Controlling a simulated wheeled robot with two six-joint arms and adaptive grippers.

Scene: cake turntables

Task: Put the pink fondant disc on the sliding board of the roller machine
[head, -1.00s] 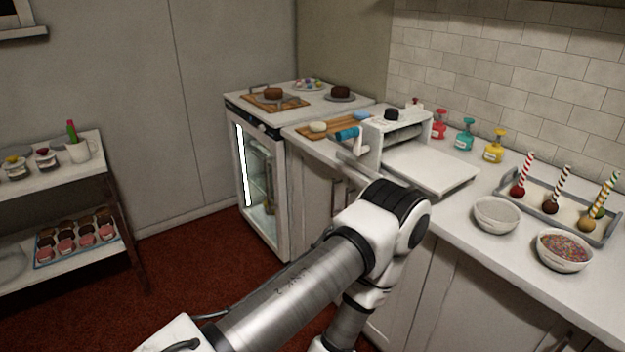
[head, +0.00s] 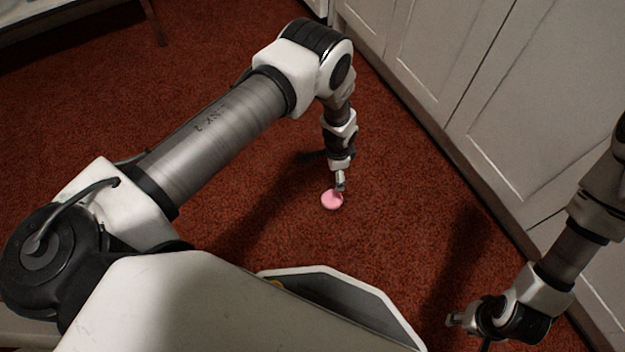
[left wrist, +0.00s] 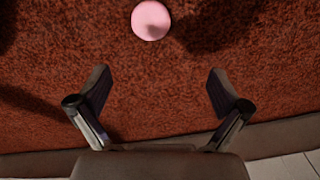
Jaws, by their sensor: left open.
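The pink fondant disc (head: 331,200) lies on the red carpet. My left gripper (head: 340,184) points down close to the disc and partly overlaps it in the head view. In the left wrist view the disc (left wrist: 151,20) lies beyond the fingertips, near the top edge, apart from both fingers. The left gripper (left wrist: 156,82) is open with nothing between its fingers. My right gripper (head: 456,320) is at the lower right, away from the disc; its opening is too small to tell. The roller machine and its sliding board are not in view now.
White cabinet fronts (head: 480,75) run along the right side. The red carpet (head: 230,200) around the disc is clear. A shelf unit (head: 50,18) shows at the top left corner. A pale tiled surface shows at the left wrist view's lower right.

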